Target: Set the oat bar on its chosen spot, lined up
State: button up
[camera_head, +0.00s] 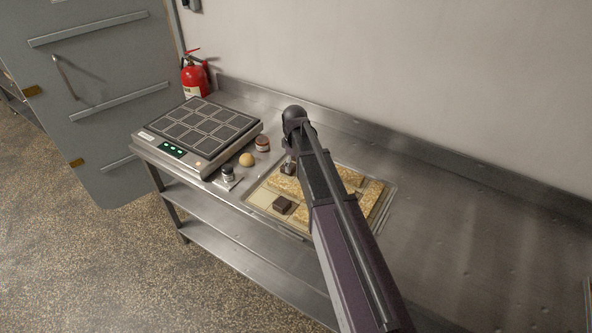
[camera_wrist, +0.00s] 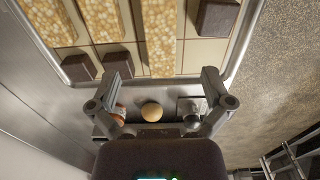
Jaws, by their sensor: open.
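Several pale, grainy oat bars lie in a shallow tray marked with a grid, among dark square pieces. In the head view, one oat bar (camera_head: 285,185) is at the tray's back left and another (camera_head: 371,196) is at its right. In the wrist view, three oat bars (camera_wrist: 160,38) lie parallel; I cannot tell which one the task means. The tray (camera_wrist: 247,30) has a raised metal rim. My gripper (camera_wrist: 164,82) is open and empty, its fingertips apart near the tray's rim. In the head view, my arm hides part of the tray and most of the gripper.
A dark piece (camera_head: 283,205) sits at the tray's front left. A round tan ball (camera_head: 246,159), a red-banded jar (camera_head: 262,143) and a small shaker (camera_head: 228,173) stand between the tray and a black-topped appliance (camera_head: 200,130). The steel counter (camera_head: 470,240) is clear at right.

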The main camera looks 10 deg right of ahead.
jog(key=s+m, duration=0.9)
jog(key=s, duration=1.2)
jog(key=shift+s+a, duration=0.15)
jog(key=shift+a, duration=0.05)
